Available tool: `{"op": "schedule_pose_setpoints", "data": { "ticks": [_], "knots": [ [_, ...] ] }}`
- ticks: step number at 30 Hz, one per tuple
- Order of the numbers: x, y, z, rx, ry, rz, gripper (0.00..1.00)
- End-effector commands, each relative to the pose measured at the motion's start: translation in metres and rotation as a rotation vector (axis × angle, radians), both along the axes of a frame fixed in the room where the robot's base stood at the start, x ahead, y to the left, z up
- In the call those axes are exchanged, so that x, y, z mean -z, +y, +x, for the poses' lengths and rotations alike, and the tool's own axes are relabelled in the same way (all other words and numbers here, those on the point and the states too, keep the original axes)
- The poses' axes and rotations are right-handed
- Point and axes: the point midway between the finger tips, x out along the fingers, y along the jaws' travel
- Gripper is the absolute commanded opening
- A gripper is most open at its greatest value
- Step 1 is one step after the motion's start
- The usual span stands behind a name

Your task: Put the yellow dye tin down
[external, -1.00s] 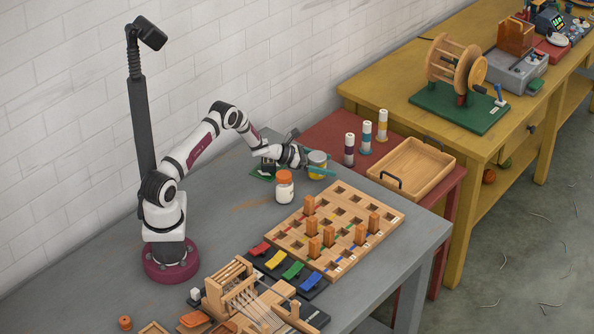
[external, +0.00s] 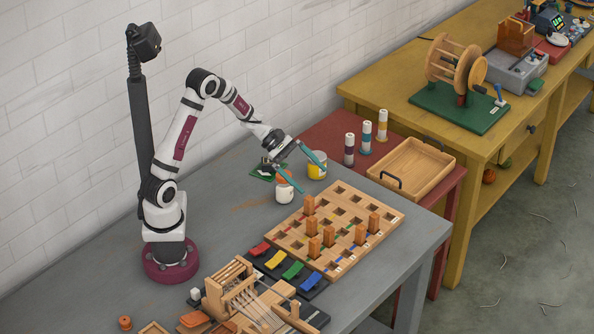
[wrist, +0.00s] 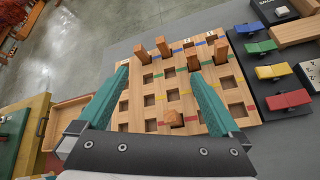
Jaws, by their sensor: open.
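The yellow dye tin (external: 317,171) stands upright on the grey table, near its back right edge, behind the peg board. One finger of my gripper (external: 314,180) crosses in front of part of it in the external view. My gripper is open and empty, above the table and tilted downward. In the wrist view, its two teal fingers (wrist: 160,70) are spread wide over the wooden peg board, with nothing between them. The tin is not seen in the wrist view.
A white jar (external: 284,196) with an orange lid stands just left of the tin. The wooden board (external: 343,197) holds several upright orange pegs. Coloured levers (external: 292,271) lie in front. Striped spools (external: 366,138) and a wooden tray (external: 420,160) are on the red table.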

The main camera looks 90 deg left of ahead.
Motion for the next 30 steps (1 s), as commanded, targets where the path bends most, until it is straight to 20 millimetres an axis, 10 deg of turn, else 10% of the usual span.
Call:
{"op": "schedule_pose_setpoints", "data": {
  "ticks": [1,4,7,10,15,30],
  "knots": [
    [-0.023,-0.062,-0.021,0.278,-0.026,0.151,1.00],
    [-0.047,-0.156,-0.118,0.971,-0.098,0.520,1.00],
    [-0.050,-0.171,-0.211,1.573,-0.172,0.853,1.00],
    [-0.051,-0.147,-0.260,1.989,-0.211,1.102,1.00],
    [-0.054,-0.120,-0.280,2.272,-0.217,1.287,1.00],
    [-0.055,-0.119,-0.280,2.278,-0.214,1.292,1.00]
  ]
}}
